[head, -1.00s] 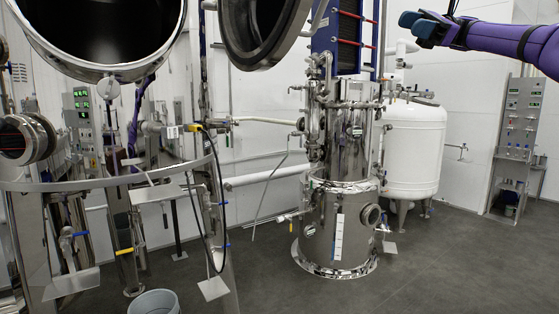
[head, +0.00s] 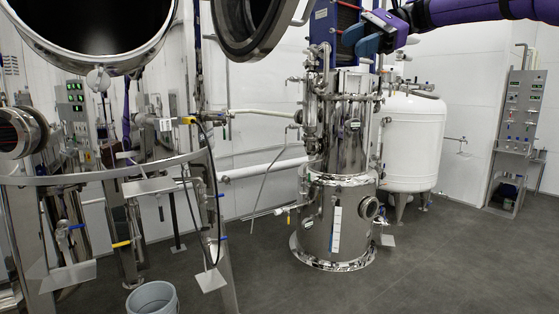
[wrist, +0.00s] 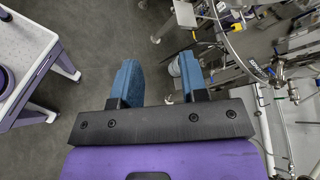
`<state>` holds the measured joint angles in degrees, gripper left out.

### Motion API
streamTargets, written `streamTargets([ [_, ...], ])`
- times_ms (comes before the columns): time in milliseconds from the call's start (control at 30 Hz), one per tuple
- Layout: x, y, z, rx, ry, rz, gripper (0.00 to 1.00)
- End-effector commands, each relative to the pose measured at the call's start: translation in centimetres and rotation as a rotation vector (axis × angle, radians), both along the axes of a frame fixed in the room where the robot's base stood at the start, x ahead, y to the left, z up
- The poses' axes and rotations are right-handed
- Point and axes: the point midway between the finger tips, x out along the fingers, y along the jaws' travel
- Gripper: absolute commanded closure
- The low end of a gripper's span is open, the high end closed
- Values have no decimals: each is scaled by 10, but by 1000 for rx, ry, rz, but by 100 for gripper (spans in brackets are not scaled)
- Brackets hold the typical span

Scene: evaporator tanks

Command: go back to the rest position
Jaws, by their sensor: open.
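My gripper (head: 360,38) is at the top of the head view, with its blue fingers in front of the upper part of the steel evaporator column. My purple arm reaches in from the upper right. In the wrist view my gripper (wrist: 160,82) points at the grey floor, with its two blue fingers spread apart. Nothing is between the fingers.
The steel evaporator tank (head: 336,220) stands in the middle, with a white tank (head: 413,140) to its right. A control panel (head: 520,110) is at the far right. A grey bucket (head: 153,299) is at the front left. A white table (wrist: 22,55) shows in the wrist view. Floor at right is clear.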

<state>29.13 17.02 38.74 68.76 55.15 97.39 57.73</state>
Motion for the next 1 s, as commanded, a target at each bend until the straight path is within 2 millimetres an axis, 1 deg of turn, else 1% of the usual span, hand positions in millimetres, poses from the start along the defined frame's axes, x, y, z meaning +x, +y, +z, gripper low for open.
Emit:
streamTargets([
  [33,-13,15,-11,-64,-34,-8,60],
  [133,-33,29,-38,-184,-110,-25,60],
  [267,-63,34,-70,-337,-219,-34,60],
  [367,-88,29,-93,-450,-305,-30,60],
  [467,-114,18,-115,-558,-392,-17,60],
  [567,-142,3,-136,-661,-481,8,60],
  [867,-230,-61,-198,-926,-730,136,60],
  [1000,-271,-93,-230,-1023,-842,223,60],
])
